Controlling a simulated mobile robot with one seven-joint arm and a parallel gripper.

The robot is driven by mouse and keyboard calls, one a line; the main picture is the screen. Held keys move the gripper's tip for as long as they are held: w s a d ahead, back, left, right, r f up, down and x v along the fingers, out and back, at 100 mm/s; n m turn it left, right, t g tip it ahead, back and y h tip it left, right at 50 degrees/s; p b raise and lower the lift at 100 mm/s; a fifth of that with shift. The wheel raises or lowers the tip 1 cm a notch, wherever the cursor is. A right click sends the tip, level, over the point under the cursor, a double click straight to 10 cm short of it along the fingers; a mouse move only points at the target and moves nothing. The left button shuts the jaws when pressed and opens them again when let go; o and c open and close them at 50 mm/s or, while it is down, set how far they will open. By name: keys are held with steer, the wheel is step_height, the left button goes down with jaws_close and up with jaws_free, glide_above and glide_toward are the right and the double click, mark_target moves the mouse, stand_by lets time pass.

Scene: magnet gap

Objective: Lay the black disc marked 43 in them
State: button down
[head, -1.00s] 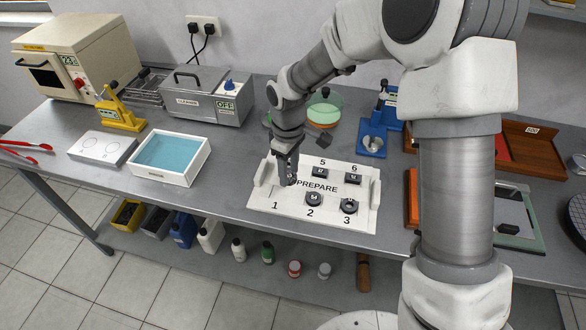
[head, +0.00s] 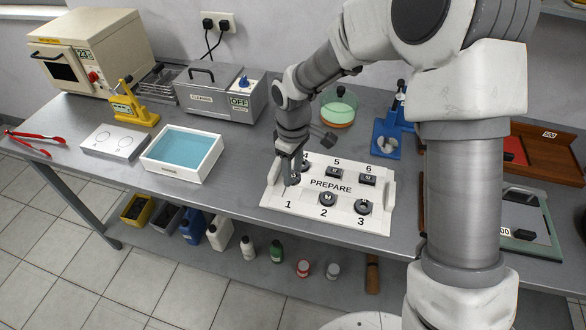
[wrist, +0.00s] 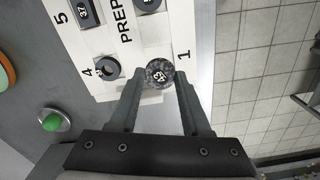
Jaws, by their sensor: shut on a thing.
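The black disc marked 43 (wrist: 159,73) is round and speckled, with a pale label on its face. In the wrist view it sits between the two fingertips of my gripper (wrist: 159,84), which is shut on it. In the head view my gripper (head: 292,177) is at the left part of the white PREPARE tray (head: 282,194), by the number 1. The disc (head: 293,182) shows there as a dark shape, partly hidden by the fingers. I cannot tell whether it touches the tray.
Other dark pieces stand by numbers 2 (head: 327,199), 3 (head: 362,207), 4 (wrist: 108,68), 5 and 6 on the tray. A blue press (head: 388,140) stands behind right, a blue-filled bath (head: 182,151) to the left. Bare bench lies between bath and tray.

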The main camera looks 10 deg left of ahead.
mark_target(293, 193)
steer(key=shift+f+b, duration=1.7)
steer(key=shift+f, duration=0.85)
steer(key=shift+f, duration=0.2)
steer(key=shift+c, duration=1.4)
jaws_free()
steer(key=c, duration=0.5)
steer(key=shift+r+p, duration=1.6)
steer(key=shift+r, duration=0.75)
steer(key=shift+f, duration=0.1)
